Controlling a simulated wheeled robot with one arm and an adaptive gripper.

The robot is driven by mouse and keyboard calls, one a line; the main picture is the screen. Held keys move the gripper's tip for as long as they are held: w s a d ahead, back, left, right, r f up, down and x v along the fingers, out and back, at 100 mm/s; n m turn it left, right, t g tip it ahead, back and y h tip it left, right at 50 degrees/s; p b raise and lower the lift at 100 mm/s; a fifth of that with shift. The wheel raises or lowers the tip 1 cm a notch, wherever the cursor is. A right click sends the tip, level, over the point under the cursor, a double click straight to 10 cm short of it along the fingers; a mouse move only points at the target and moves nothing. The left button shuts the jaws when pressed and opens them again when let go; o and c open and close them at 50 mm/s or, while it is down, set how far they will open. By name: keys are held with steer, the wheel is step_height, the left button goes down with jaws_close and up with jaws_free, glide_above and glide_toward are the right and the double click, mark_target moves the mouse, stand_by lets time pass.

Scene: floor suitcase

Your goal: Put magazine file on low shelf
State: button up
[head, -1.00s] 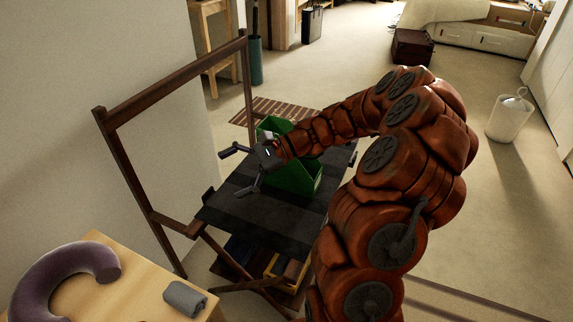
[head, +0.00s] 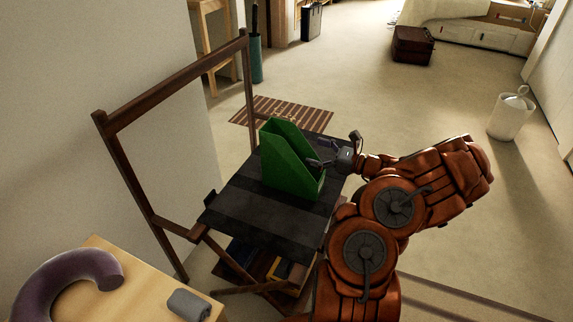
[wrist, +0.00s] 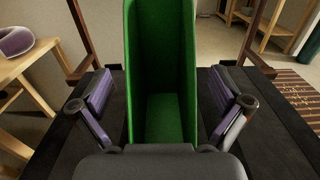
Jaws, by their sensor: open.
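The green magazine file (head: 286,165) stands upright on the dark seat (head: 262,212) of a wooden folding chair. My gripper (head: 328,153) is at the file's right side in the head view, with its fingers pointing at the file. In the wrist view the file (wrist: 161,118) fills the middle, its open inside facing me. My gripper's two purple-padded fingers (wrist: 161,108) are spread wide, one on each side of the file, with gaps between. Part of a low shelf (head: 262,266) with books shows under the seat; the seat hides much of it.
The chair's wooden back frame (head: 135,175) rises on the left. A light wooden table (head: 140,290) with a purple neck pillow (head: 60,285) and a grey rolled cloth (head: 188,303) stands at the lower left. Open floor lies to the right, with a white bin (head: 508,118).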

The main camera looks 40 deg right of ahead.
mark_target(292, 146)
steer(key=shift+b+x, duration=0.6)
steer(key=shift+x, duration=3.15)
steer(key=shift+f, duration=0.1)
steer(key=c, duration=1.5)
steer(key=shift+c, duration=0.2)
steer(key=shift+a, duration=0.1)
